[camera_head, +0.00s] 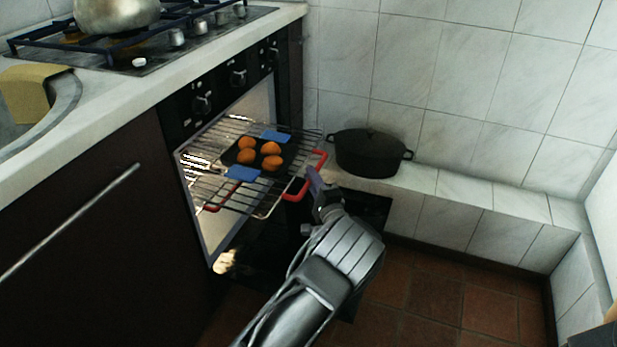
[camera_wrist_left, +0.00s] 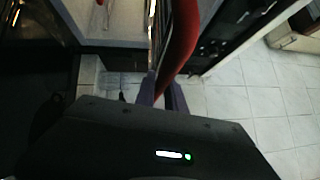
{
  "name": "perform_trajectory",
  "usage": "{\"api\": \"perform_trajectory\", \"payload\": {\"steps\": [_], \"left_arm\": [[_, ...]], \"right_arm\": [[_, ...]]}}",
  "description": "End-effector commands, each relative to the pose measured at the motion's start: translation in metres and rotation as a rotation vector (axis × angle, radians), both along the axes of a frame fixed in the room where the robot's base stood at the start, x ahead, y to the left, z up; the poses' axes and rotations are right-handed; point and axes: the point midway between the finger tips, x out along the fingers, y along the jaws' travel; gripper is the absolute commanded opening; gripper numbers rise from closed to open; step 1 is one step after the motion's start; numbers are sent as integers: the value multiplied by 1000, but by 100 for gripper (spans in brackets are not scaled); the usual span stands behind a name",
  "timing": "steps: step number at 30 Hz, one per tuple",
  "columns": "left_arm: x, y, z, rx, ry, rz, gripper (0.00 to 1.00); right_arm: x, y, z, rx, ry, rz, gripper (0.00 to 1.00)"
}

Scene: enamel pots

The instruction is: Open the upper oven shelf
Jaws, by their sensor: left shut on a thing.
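The oven (camera_head: 215,130) is open, and its upper shelf (camera_head: 222,190), a wire rack, sticks out in front of the opening. A dark tray with several orange-brown round items (camera_head: 271,163) and two blue grips rests on it. A red handle (camera_head: 319,161) runs along the shelf's front edge. My left gripper (camera_head: 316,183) is at this handle, coming from the front right. In the left wrist view the red handle (camera_wrist_left: 179,45) passes between the purple fingers (camera_wrist_left: 163,92), which are shut on it. The contact itself is partly hidden. My right gripper is not seen.
A black lidded pot (camera_head: 370,152) stands on the tiled ledge (camera_head: 465,188) just right of the shelf. A gas hob (camera_head: 150,45) with a metal pot (camera_head: 115,14) is above. The tiled floor (camera_head: 440,295) at the right is clear.

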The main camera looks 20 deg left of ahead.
Motion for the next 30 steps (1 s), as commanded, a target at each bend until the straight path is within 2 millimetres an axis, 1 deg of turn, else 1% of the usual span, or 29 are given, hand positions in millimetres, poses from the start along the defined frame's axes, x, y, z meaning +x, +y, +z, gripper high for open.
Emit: {"api": "perform_trajectory", "payload": {"steps": [4,5,12,20,23,26,30], "left_arm": [[0,-1,-2,-1,2,-2,0],[0,-1,-2,-1,3,-1,16],[0,0,-1,-1,1,-1,36],[0,0,0,-1,1,-1,36],[-3,-4,0,-1,0,-2,36],[-10,-11,-1,-1,3,-3,36],[-25,-27,-3,-1,3,-3,36]], "right_arm": [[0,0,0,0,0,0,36],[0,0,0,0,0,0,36],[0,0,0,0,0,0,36],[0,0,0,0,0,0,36],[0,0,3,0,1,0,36],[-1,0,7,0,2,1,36],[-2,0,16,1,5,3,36]]}}
